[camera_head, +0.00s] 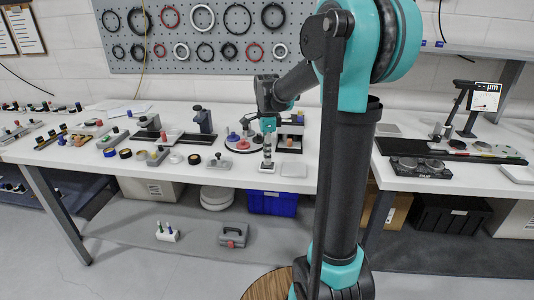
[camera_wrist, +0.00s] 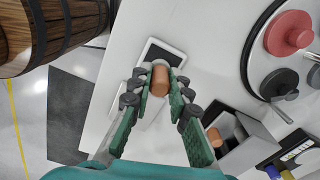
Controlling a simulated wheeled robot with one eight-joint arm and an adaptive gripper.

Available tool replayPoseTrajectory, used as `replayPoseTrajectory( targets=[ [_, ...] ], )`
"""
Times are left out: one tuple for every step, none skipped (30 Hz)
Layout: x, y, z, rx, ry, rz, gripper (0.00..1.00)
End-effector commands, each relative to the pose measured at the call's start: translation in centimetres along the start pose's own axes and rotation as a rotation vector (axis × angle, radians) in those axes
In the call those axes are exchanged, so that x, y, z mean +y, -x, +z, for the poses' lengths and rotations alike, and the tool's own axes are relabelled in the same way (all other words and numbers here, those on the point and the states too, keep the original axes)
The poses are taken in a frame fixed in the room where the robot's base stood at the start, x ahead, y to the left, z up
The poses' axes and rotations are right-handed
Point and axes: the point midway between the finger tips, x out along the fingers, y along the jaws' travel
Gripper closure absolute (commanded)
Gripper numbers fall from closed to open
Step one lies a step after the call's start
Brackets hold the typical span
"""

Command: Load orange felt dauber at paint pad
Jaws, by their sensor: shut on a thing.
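My gripper (camera_wrist: 159,80) is shut on the orange felt dauber (camera_wrist: 160,79), a brownish-orange cylinder seen end-on between the fingertips. In the head view my gripper (camera_head: 268,126) points down near the front edge of the white table. The dauber's tip is hidden from me. In the head view a pale square (camera_head: 267,170) is directly below my gripper. I cannot tell whether the dauber touches the pad.
A round tray (camera_wrist: 247,62) with red and dark knobbed pieces stands close to the right. A grey box (camera_wrist: 240,143) with another brownish cylinder (camera_wrist: 214,137) is at lower right in the wrist view. Several fixtures crowd the table's left side. A wooden barrel (camera_wrist: 60,28) stands off the table.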

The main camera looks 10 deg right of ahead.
Motion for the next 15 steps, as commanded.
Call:
replayPoseTrajectory(
  targets=[
    [-0.01, -0.06, 0.0, 0.0, 0.0, 0.0, 1.0],
    [-0.01, -0.1, 0.0, 0.0, 0.0, 0.0, 1.0],
    [-0.01, -0.14, 0.0, 0.0, 0.0, 0.0, 1.0],
    [-0.01, -0.17, 0.0, 0.0, 0.0, 0.0, 1.0],
    [-0.01, -0.2, 0.0, 0.0, 0.0, 0.0, 1.0],
    [-0.02, -0.24, 0.0, 0.0, 0.0, 0.0, 1.0],
    [-0.02, -0.27, 0.0, 0.0, 0.0, 0.0, 1.0],
    [-0.02, -0.31, 0.0, 0.0, 0.0, 0.0, 1.0],
    [-0.02, -0.35, 0.0, 0.0, 0.0, 0.0, 1.0],
    [-0.02, -0.38, 0.0, 0.0, 0.0, 0.0, 1.0],
    [-0.02, -0.41, 0.0, 0.0, 0.0, 0.0, 1.0],
    [-0.02, -0.45, 0.0, 0.0, 0.0, 0.0, 1.0],
    [-0.02, -0.48, 0.0, 0.0, 0.0, 0.0, 1.0],
    [-0.03, -0.52, 0.0, 0.0, 0.0, 0.0, 1.0],
    [-0.03, -0.56, 0.0, 0.0, 0.0, 0.0, 1.0]
  ],
)
